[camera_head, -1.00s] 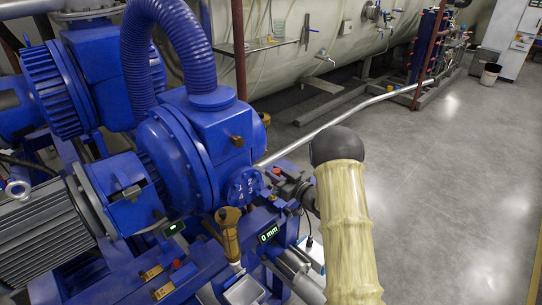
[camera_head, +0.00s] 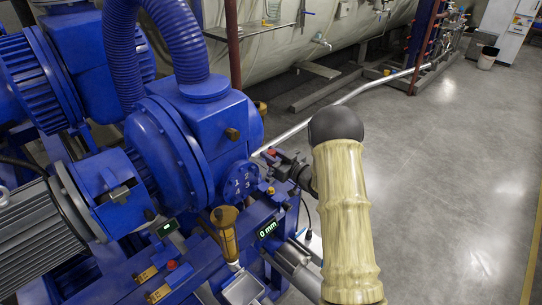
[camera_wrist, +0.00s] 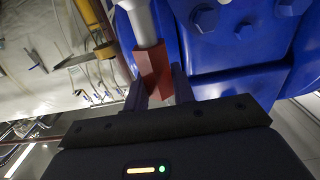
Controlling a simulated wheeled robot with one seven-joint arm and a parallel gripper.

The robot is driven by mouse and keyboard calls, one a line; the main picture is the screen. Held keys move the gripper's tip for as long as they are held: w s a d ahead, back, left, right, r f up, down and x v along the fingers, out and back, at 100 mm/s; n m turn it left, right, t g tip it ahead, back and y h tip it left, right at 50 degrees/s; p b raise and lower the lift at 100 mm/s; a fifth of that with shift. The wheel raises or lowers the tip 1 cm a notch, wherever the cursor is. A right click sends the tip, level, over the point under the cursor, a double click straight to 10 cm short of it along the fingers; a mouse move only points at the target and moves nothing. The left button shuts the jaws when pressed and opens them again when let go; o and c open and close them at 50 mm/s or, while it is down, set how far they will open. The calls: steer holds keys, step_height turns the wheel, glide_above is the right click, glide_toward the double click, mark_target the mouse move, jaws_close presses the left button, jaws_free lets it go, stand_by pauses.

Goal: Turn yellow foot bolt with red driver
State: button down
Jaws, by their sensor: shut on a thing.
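My gripper (camera_wrist: 156,82) is shut on the red driver (camera_wrist: 152,65), whose red block sits between the two fingers with a pale grey shaft running up from it in the wrist view. In the head view my gripper is small and partly hidden, and the driver's red part (camera_head: 270,152) shows just right of the numbered blue flange. The yellow foot bolt cannot be told for sure; a small yellow knob (camera_head: 270,190) stands on the blue frame below the gripper. I cannot see the driver touching any bolt.
The blue pump (camera_head: 205,150) fills the left. A display (camera_head: 267,229) reads 0 mm on the blue frame. A brass fitting (camera_head: 227,235) stands beside it. A red button (camera_head: 171,265) is at lower left. Open grey floor (camera_head: 450,190) lies to the right.

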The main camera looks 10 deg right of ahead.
steer(key=shift+f+b, duration=2.15)
steer(key=shift+f, duration=0.7)
steer(key=shift+f, duration=1.2)
stand_by(0.4)
steer(key=c, duration=1.1)
jaws_free()
steer(key=shift+s, duration=0.1)
steer(key=shift+s+d+f, duration=0.1)
steer(key=shift+s+d, duration=0.25)
steer(key=shift+s, duration=0.1)
steer(key=b+v, duration=0.4)
steer(key=v, duration=1.2)
steer(key=shift+s, duration=0.1)
